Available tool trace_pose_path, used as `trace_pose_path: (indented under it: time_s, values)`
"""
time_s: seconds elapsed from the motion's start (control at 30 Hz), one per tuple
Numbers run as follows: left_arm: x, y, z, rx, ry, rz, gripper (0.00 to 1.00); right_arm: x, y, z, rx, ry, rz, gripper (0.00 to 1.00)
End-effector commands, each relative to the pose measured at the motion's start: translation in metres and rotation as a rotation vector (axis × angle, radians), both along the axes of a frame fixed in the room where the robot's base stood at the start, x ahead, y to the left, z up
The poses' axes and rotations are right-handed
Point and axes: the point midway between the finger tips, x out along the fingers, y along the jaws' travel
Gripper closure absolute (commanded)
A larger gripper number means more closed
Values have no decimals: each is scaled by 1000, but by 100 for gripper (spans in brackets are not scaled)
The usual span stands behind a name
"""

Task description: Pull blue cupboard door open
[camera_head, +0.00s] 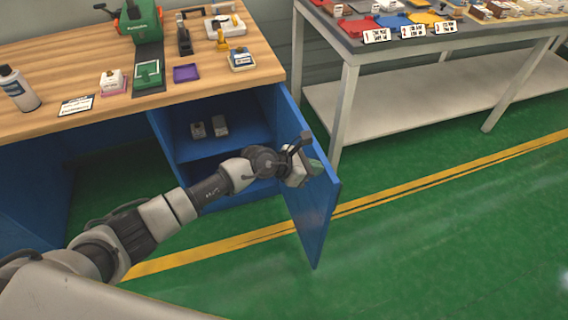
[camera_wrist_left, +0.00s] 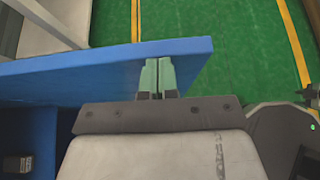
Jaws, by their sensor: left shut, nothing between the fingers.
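The blue cupboard door (camera_head: 314,210) stands swung well out from the blue cupboard (camera_head: 160,130) under the wooden workbench. My left gripper (camera_head: 312,165) is at the inner side of the door, near its upper part. In the left wrist view the gripper (camera_wrist_left: 157,78) has its two pale green fingers shut together, with nothing between them. The fingertips lie against or very close to the inner face of the door (camera_wrist_left: 100,70); contact is hard to tell. The door's handle is not visible. My right gripper is not in view.
The cupboard holds small grey items (camera_head: 209,128) on a shelf. The workbench top (camera_head: 60,55) carries a green machine, a bottle and small trays. A grey table (camera_head: 345,60) with coloured bins stands behind the door. Green floor (camera_head: 450,230) to the right is clear.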

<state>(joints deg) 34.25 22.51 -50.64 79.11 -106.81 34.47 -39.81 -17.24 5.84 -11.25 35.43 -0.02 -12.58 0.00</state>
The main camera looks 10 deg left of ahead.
Motion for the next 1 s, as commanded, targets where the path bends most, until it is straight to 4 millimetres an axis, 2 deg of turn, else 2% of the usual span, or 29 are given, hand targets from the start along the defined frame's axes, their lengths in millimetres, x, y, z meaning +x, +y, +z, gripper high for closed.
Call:
trace_pose_path:
  time_s: [0.03,0.07,0.2,0.4,0.6,1.0]
  values:
    - [7,-17,4,-2,-2,31,100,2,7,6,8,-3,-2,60]
    - [11,-24,3,-2,-2,38,100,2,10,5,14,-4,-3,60]
    - [31,-56,-4,-1,-2,34,100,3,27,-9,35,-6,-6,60]
    - [53,-86,-5,1,-1,35,100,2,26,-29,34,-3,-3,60]
    - [65,-100,-3,1,0,34,100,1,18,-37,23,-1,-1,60]
    - [67,-102,-1,1,1,35,100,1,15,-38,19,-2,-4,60]
